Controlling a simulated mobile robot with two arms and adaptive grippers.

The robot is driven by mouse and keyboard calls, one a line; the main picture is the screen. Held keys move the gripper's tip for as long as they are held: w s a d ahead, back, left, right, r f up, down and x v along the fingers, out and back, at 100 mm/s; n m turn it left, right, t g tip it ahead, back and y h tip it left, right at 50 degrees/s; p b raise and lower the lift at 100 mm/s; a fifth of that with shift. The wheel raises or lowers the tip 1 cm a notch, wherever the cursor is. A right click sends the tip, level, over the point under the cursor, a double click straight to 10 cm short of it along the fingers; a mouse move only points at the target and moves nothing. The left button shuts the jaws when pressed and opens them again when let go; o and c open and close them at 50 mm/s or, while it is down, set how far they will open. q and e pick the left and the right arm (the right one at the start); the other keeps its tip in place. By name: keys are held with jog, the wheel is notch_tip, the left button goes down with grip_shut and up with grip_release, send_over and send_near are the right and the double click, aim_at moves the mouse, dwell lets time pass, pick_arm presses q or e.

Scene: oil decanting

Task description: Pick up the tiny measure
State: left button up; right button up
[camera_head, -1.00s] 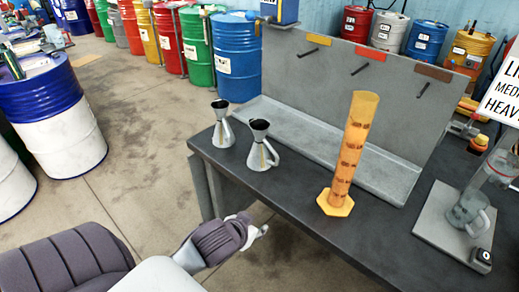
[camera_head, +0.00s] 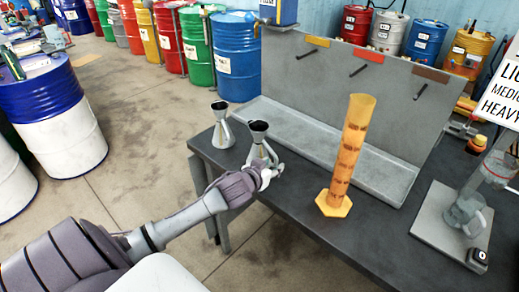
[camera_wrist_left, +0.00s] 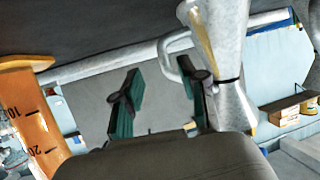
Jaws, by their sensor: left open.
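Two metal measures with handles and dark funnel-like mouths stand upright on the dark table's left end. One measure (camera_head: 222,130) is at the far left corner; the other measure (camera_head: 258,135) is nearer. I cannot tell for sure which is the tiny one. My left gripper (camera_head: 270,175) is at the nearer measure's front and hides its lower part. In the left wrist view, my open left gripper (camera_wrist_left: 163,88) has a finger overlapping a metal measure (camera_wrist_left: 222,50), whose handle shows between the fingers' directions. No grip on it shows. My right gripper is not in view.
An orange graduated cylinder (camera_head: 347,150) stands right of the measures and also shows in the left wrist view (camera_wrist_left: 35,115). A grey tray (camera_head: 330,150) and upright panel (camera_head: 340,95) line the table's back.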

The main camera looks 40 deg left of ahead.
aim_at(276, 159)
pick_arm(q)
jog(key=shift+w+a, duration=0.2)
jog(key=shift+w, duration=0.25)
jog(key=p+x, duration=0.1)
jog(key=x, duration=0.3)
jog(key=shift+a+f, duration=0.2)
jog(key=shift+f, duration=0.05)
jog(key=shift+s, duration=0.1)
grip_shut()
jog(key=shift+r, duration=0.1)
